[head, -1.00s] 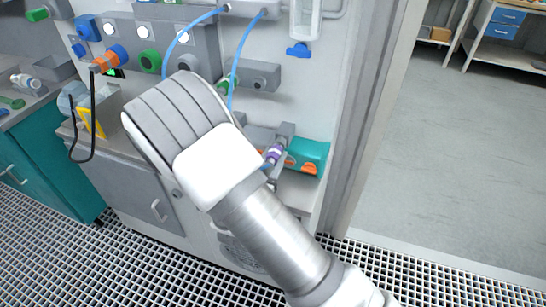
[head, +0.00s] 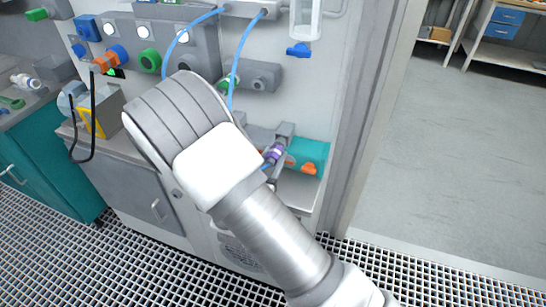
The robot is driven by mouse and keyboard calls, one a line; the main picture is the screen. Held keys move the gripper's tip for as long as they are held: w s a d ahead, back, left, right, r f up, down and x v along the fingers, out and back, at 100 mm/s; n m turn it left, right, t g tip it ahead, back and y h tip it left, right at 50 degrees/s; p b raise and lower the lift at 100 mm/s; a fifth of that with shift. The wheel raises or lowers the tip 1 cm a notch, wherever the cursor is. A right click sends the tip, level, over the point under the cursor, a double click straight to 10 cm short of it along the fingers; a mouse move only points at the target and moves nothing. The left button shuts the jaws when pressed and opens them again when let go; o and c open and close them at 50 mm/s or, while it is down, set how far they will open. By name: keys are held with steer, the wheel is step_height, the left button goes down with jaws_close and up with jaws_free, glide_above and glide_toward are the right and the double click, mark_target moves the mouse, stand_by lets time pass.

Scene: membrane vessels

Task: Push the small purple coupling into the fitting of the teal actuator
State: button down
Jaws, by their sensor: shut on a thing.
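The small purple coupling (head: 272,154) shows just past the right edge of my white and grey arm in the head view. The teal actuator (head: 313,152) stands right beside it on the ledge, with orange parts low on its front. My gripper (head: 284,143) shows only as small grey parts around the coupling. It is shut on the coupling, which sits tilted at the left side of the actuator. My arm hides most of the gripper, and the actuator's fitting is too small and covered to make out, so I cannot tell whether the coupling is inside it.
Blue hoses (head: 238,62) hang down the panel behind my arm. A blue valve handle (head: 299,50) sits above the actuator. An orange connector (head: 108,60) with a black cable is at the left. Open grey floor (head: 460,170) lies to the right, beyond the door frame.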

steer(key=shift+w+d, duration=0.2)
steer(key=shift+w, duration=0.3)
stand_by(0.3)
steer(key=shift+c, duration=1.7)
jaws_free()
steer(key=shift+s, duration=0.1)
steer(key=v, duration=1.7)
